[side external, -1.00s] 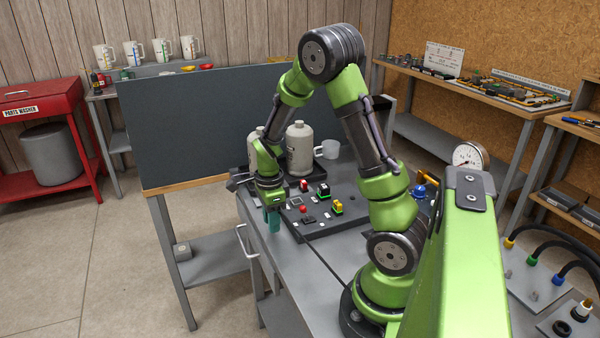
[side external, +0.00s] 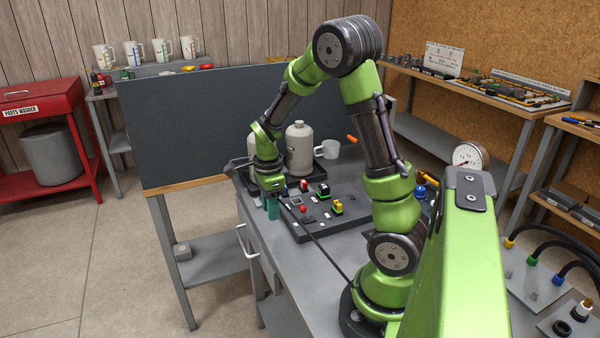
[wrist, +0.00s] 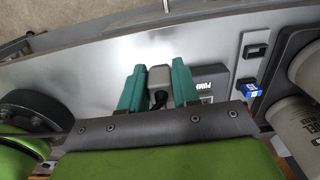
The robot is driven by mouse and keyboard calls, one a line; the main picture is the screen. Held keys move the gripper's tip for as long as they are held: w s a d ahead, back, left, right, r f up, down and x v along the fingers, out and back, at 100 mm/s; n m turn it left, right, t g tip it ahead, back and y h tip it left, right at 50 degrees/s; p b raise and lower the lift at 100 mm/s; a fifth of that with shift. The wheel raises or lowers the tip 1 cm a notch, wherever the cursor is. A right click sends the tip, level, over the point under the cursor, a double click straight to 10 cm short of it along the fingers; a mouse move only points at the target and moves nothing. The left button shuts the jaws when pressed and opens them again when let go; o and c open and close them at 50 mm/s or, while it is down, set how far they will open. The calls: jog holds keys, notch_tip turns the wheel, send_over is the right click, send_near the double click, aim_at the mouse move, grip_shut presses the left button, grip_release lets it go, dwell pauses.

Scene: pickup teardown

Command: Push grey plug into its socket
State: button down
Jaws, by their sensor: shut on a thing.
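My gripper (wrist: 158,76) has teal fingers, shut on the grey plug (wrist: 157,77), with one finger on each side of it. A black cable end shows behind the plug, between the fingers. In the side external view my gripper (side external: 272,207) is at the left end of the dark connector board (side external: 318,228), and the plug is hidden there. A dark block with a "PUMP" label (wrist: 208,85) lies just right of the right finger in the wrist view. I cannot tell which opening is the grey plug's socket, or whether the plug touches it.
The board carries a yellow-green connector (side external: 337,207), a red one (side external: 303,209) and a blue plug (wrist: 248,88). Grey bottles (side external: 300,150) and a cup (side external: 330,149) stand behind. A black cable (side external: 325,254) crosses the board's front edge. Bare metal bench shows beyond the fingers.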

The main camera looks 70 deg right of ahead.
jog(key=shift+s+d, duration=0.15)
jog(key=shift+d, duration=0.15)
jog(key=s+d+r, duration=0.2)
jog(key=d+r, duration=0.2)
jog(key=d, duration=0.6)
jog(key=shift+w+f, duration=0.1)
jog(key=shift+f, duration=2.05)
jog(key=shift+f, duration=0.3)
jog(key=shift+f, duration=0.6)
jog(key=shift+f, duration=0.45)
